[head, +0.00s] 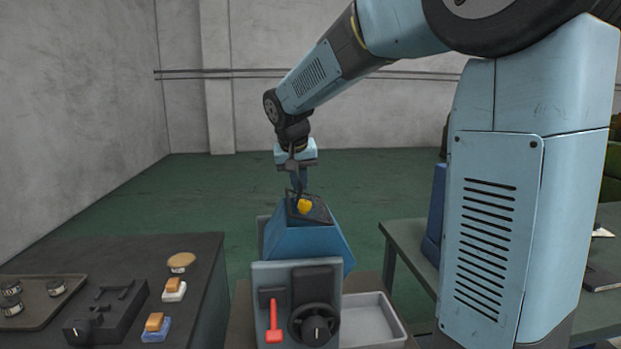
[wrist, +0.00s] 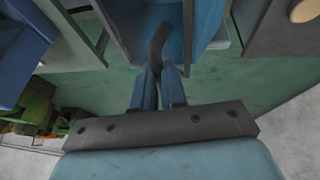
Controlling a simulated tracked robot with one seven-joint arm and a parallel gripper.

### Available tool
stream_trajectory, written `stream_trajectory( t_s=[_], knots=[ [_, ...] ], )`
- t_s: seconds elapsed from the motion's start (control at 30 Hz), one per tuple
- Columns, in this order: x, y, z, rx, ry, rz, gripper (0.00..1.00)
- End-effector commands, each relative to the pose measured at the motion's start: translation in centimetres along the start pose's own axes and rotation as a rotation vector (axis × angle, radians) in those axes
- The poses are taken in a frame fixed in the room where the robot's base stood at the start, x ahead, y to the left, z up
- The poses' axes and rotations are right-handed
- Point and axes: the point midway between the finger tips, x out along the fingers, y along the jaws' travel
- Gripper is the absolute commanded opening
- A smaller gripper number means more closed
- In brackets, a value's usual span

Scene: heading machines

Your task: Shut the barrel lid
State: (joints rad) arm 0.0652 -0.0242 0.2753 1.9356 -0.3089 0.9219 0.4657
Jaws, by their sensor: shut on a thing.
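The blue tapered barrel (head: 305,243) stands on the machine in the head view. A dark flat lid-like piece (head: 318,212) is at its top, with a yellow knob (head: 304,206) in front. I cannot tell how far the lid is open. My gripper (head: 297,187) reaches down over the top of the barrel. In the wrist view my gripper (wrist: 158,78) has its blue fingers close together on a thin dark bar (wrist: 157,45). The bar runs towards blue panels, and I cannot tell for sure that it belongs to the lid.
The machine front has a red lever (head: 273,323) and a black dial (head: 315,327). A grey tray (head: 370,320) lies to its right. A dark bench (head: 205,262) with switches and a tray stands left. A green table (head: 402,248) stands right. Green floor is clear behind.

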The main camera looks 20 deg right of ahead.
Motion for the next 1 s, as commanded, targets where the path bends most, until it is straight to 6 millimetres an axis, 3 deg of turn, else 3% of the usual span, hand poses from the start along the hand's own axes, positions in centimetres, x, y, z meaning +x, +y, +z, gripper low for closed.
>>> stream_trajectory(
  t_s=[0.43, 1.0],
  knots=[
    [1.6, -1.3, 0.5, -0.012, -0.001, 0.048, 0.0],
    [2.3, -1.4, 0.5, -0.004, 0.0, 0.048, 0.0]
  ],
)
